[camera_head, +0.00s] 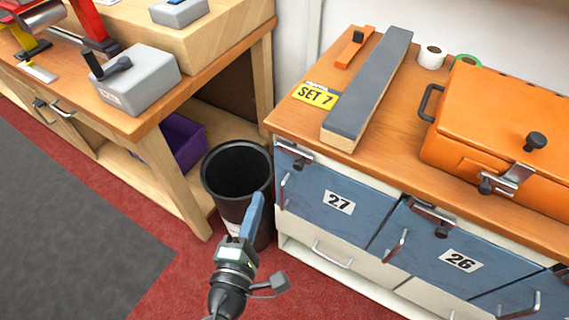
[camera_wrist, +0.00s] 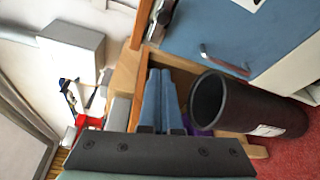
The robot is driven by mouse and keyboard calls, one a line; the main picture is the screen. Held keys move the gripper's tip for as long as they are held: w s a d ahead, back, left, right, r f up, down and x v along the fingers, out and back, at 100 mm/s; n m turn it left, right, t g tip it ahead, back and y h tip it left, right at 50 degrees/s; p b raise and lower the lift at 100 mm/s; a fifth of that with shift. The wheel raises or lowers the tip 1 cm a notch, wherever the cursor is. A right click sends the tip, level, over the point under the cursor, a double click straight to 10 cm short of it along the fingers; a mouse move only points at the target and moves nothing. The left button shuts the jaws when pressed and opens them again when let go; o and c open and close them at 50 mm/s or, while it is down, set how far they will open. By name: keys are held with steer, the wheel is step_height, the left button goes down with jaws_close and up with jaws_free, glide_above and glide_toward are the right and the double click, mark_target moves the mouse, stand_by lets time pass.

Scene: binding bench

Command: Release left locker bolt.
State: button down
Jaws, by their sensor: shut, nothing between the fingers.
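The left locker door (camera_head: 320,205) is blue, marked 27, and looks closed. Its bolt (camera_head: 295,152) is a metal slide with a dark knob at the door's upper left corner. A bar handle (camera_head: 284,190) is below the bolt. My gripper (camera_head: 259,198) is in front of the black bin, left of the door and lower than the bolt, touching neither. Its blue fingers are together and empty, also in the wrist view (camera_wrist: 158,75). There the blue door (camera_wrist: 230,45) is at upper right, and a dark fitting (camera_wrist: 160,22), probably the bolt, is beyond the fingertips.
A black bin (camera_head: 213,176) stands between the wooden workbench (camera_head: 182,185) and the locker cabinet. Locker 26 (camera_head: 450,255) has its own bolt (camera_head: 432,213). An orange case (camera_head: 500,125) and a long grey-topped block (camera_head: 370,85) lie on the cabinet top. Red floor is clear in front.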

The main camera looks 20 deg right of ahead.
mark_target(290, 154)
steer(key=shift+w, duration=0.1)
steer(key=w+d, duration=0.4)
steer(key=d, duration=0.1)
steer(key=w+d+p, duration=0.1)
steer(key=w+d, duration=0.1)
steer(key=shift+d, duration=0.15)
steer(key=shift+s+d+r, duration=0.15)
steer(key=shift+s+d, duration=0.15)
steer(key=shift+s, duration=0.15)
steer(key=shift+s+d, duration=0.8)
steer(key=shift+s, duration=0.2)
steer(key=shift+s+d, duration=0.8)
steer(key=shift+s, duration=0.2)
